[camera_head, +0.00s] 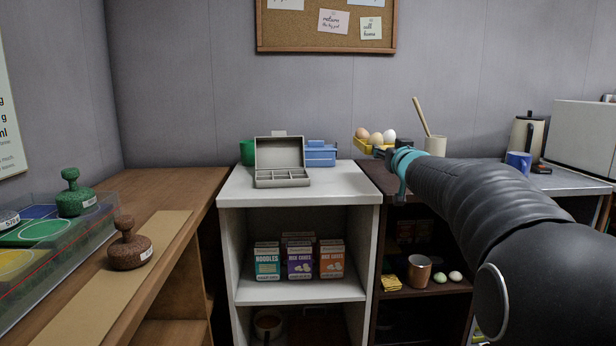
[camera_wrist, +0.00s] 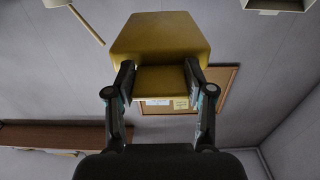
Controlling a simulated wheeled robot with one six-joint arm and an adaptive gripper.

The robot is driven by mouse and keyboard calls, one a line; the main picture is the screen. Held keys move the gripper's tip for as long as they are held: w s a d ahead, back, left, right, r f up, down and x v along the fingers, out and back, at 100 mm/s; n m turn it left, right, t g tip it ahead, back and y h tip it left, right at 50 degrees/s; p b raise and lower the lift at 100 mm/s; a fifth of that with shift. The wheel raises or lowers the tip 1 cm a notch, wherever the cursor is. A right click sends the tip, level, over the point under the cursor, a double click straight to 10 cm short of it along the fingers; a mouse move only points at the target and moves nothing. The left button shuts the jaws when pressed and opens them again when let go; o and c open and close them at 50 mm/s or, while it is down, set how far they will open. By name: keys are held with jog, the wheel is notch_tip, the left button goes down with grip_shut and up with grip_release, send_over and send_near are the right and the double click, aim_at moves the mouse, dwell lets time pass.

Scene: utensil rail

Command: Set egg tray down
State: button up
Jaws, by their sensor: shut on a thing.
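The yellow egg tray (camera_head: 362,149) is at the end of my arm, near the back of the dark brown shelf unit (camera_head: 372,176). Several brown and white eggs (camera_head: 376,139) sit in it. My gripper (camera_head: 388,152) is shut on the tray; in the head view the wrist partly hides the fingers and the tray's right side. In the wrist view the tray (camera_wrist: 160,38) is between my two fingers, and its contents do not show. I cannot tell whether the tray touches the top of the unit.
A white shelf (camera_head: 335,190) holds an open grey box (camera_head: 280,160), a blue box (camera_head: 320,154) and a green cup (camera_head: 247,152). A cream utensil pot (camera_head: 435,146) stands right of the tray. A blue mug (camera_head: 518,162) and kettle (camera_head: 526,134) are further right. The white shelf's front right is clear.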

jog(key=b, duration=0.4)
send_over(343, 193)
notch_tip(343, 193, down, 7)
jog(key=shift+w+r, duration=0.1)
jog(key=shift+r, duration=0.05)
jog(key=shift+f, duration=2.05)
jog(key=o, duration=1.2)
jog(key=shift+f, duration=0.1)
jog(key=s+b, duration=0.1)
jog(key=s, duration=1.1)
jog(key=shift+b, duration=0.3)
